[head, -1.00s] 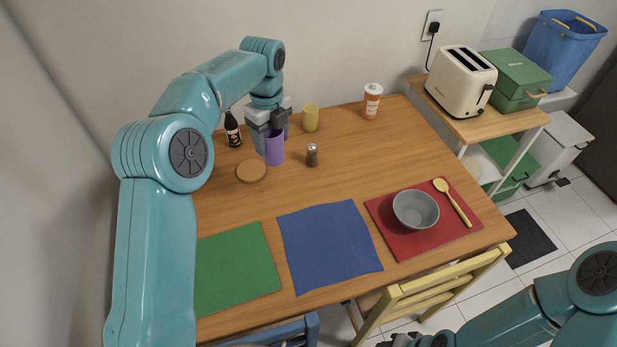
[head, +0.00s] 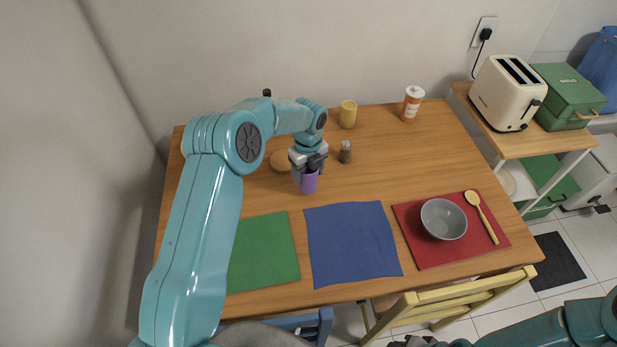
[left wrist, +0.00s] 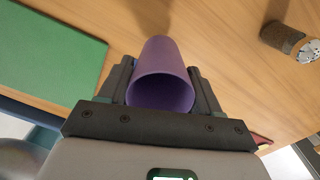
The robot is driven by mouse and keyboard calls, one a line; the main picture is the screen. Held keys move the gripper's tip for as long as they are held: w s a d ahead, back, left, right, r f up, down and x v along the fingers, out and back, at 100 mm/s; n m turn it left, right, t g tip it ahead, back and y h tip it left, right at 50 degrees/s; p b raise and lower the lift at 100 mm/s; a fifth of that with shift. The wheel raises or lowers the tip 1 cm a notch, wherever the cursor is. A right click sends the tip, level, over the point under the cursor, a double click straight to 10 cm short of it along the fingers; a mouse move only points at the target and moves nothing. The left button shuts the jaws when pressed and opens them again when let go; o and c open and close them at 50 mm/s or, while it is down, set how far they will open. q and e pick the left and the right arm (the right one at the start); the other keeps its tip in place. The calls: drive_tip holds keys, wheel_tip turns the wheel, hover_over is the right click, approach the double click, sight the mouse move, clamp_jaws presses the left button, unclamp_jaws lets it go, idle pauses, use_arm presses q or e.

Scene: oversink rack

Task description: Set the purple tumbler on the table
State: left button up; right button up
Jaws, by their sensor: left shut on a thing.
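The purple tumbler (head: 309,183) is upright over the wooden table (head: 400,150), just behind the green and blue mats. My left gripper (head: 308,168) is shut on it from above. In the left wrist view the tumbler (left wrist: 160,75) sits between the two fingers, its open mouth towards the camera. I cannot tell whether its base touches the table. My right gripper (head: 412,342) shows only as a dark piece at the bottom edge; its fingers are not clear.
The green mat (head: 265,255) and blue mat (head: 352,245) lie in front. A grey bowl (head: 443,219) is on the red mat (head: 430,255). A yellow cup (head: 348,114) is further back.

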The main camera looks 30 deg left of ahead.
sight(309, 180)
use_arm(q)
wheel_tip(309, 180, down, 4)
drive_tip(key=shift+w+d+r+p, duration=0.1)
drive_tip(key=shift+r+p, duration=0.05)
drive_tip(key=shift+p, duration=0.15)
drive_tip(key=shift+f+b, duration=0.2)
drive_tip(key=shift+b, duration=0.1)
drive_tip(key=o, duration=1)
drive_tip(key=shift+o, duration=0.2)
drive_tip(key=shift+r, duration=0.1)
drive_tip(key=shift+r, duration=0.1)
